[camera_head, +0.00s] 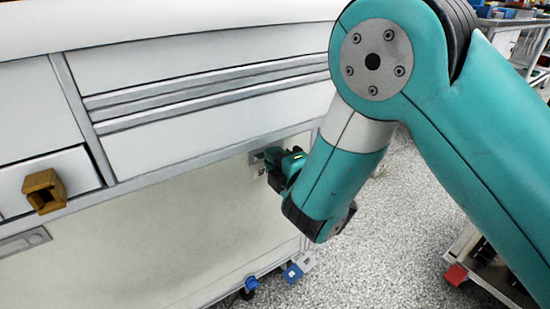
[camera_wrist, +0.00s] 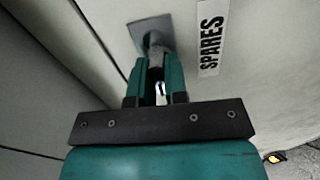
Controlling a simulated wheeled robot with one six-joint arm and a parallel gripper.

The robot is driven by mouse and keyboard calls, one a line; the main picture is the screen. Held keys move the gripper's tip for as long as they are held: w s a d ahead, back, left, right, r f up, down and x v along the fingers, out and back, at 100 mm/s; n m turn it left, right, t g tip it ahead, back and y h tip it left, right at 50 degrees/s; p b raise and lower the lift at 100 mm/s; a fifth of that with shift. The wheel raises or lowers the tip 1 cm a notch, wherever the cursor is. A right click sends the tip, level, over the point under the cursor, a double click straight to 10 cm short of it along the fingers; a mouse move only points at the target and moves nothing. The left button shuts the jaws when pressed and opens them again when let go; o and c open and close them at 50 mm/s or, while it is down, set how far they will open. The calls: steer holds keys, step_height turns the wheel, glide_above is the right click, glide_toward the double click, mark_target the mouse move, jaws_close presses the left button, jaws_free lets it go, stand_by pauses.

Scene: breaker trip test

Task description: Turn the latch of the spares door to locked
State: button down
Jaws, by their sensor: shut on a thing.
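The spares door (camera_head: 150,240) is the pale lower panel of the cabinet, and it looks closed. Its latch (camera_wrist: 155,48) shows in the wrist view as a dark handle on a grey square plate, beside a label (camera_wrist: 210,40) reading SPARES. My gripper (camera_wrist: 157,85) is shut on the latch handle, its two teal fingers on either side of it. In the head view my gripper (camera_head: 280,165) is at the door's upper right corner, and the latch is mostly hidden behind it. The latch's turned angle is hard to tell.
Above the door are drawers, one with a brown square knob (camera_head: 45,190). A grey recessed handle (camera_head: 25,242) is at the door's left. Blue-braked casters (camera_head: 292,273) stand below. Speckled floor (camera_head: 385,240) is open to the right, with a red-cornered cart (camera_head: 456,275) beyond.

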steer(key=shift+d+f+n, duration=0.1)
steer(key=shift+n, duration=0.3)
steer(key=c, duration=1.1)
jaws_free()
steer(key=shift+c, duration=0.2)
